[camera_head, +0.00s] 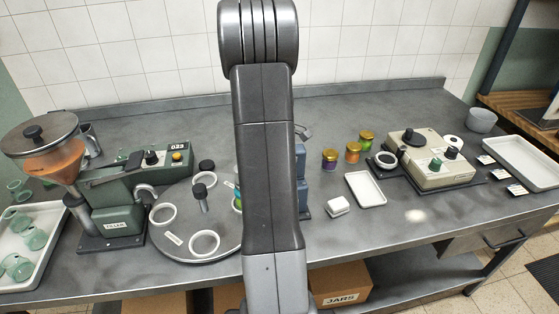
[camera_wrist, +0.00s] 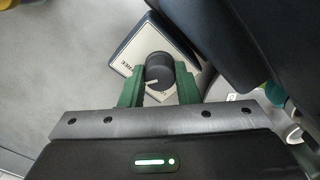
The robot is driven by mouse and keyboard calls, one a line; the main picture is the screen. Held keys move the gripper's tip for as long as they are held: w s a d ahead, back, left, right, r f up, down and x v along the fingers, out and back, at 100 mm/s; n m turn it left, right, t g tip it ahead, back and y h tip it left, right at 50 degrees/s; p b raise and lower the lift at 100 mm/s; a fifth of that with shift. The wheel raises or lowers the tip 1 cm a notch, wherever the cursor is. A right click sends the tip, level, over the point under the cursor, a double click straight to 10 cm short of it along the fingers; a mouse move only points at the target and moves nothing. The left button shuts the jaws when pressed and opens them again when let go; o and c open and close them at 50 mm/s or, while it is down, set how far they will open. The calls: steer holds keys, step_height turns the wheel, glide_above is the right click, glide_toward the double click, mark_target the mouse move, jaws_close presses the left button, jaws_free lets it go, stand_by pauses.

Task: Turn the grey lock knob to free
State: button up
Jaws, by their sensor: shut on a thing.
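The grey lock knob (camera_wrist: 158,68) is a dark round knob with a white pointer line, on a pale plate (camera_wrist: 128,46) that bears the word FREE, in the wrist view. My gripper (camera_wrist: 158,82) has its two green fingers on either side of the knob, shut on it. The pointer line lies towards the lower left of the knob in the picture, and FREE is printed to the knob's upper left. In the head view my arm hides the knob and my gripper.
On the left stand a green filling machine (camera_head: 120,190) and a round grey turntable (camera_head: 185,225) with white rings. Right of my arm are several small jars (camera_head: 353,152), a white tray (camera_head: 366,190) and a beige machine (camera_head: 430,160). The bench front between these is mostly clear.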

steer(key=o, duration=1)
steer(key=shift+c, duration=0.2)
steer(key=shift+r, duration=0.1)
step_height(320, 180, up, 14)
steer(key=b, duration=0.1)
